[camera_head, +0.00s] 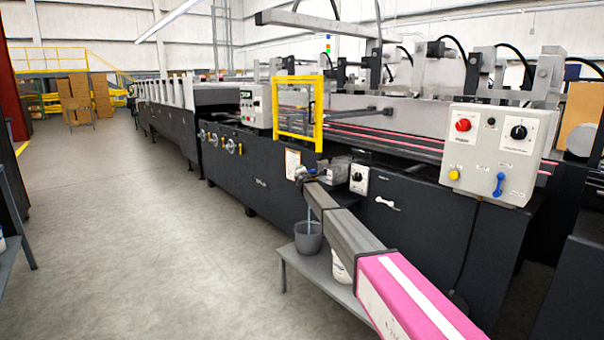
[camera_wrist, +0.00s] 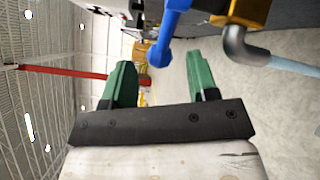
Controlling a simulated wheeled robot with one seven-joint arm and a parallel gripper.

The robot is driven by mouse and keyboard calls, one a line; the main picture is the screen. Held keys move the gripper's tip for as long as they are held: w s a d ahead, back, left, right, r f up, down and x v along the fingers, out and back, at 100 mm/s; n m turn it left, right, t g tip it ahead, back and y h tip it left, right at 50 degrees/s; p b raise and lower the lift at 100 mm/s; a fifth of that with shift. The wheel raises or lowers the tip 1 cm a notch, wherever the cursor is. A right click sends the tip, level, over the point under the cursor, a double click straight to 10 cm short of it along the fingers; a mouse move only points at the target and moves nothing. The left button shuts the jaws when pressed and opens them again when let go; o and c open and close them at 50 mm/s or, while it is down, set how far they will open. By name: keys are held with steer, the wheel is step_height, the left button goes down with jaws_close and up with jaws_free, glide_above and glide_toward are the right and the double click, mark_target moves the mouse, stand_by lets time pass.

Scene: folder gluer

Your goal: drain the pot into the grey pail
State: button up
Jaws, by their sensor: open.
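The glue pot (camera_head: 334,171) is a grey box on the machine's side in the head view. In the wrist view, its brass valve (camera_wrist: 249,12) carries a blue lever (camera_wrist: 172,28) and a curved grey spout (camera_wrist: 243,48). A pale blue stream (camera_wrist: 292,67) runs from the spout. In the head view the stream falls into the grey pail (camera_head: 308,240), which stands upright on a low bench. My gripper (camera_wrist: 159,60) is open, with green fingers on either side of the lever's rounded end and visible gaps. In the head view its fingers are too small to make out.
The low grey bench (camera_head: 318,283) also bears a white container (camera_head: 341,267), partly hidden by my arm. A control box (camera_head: 497,152) with buttons and a small blue handle is at right. A yellow-framed guard (camera_head: 299,111) stands above. The floor (camera_head: 150,220) at left is clear.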

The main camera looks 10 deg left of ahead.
steer(key=v, duration=0.7)
steer(key=shift+s, duration=0.2)
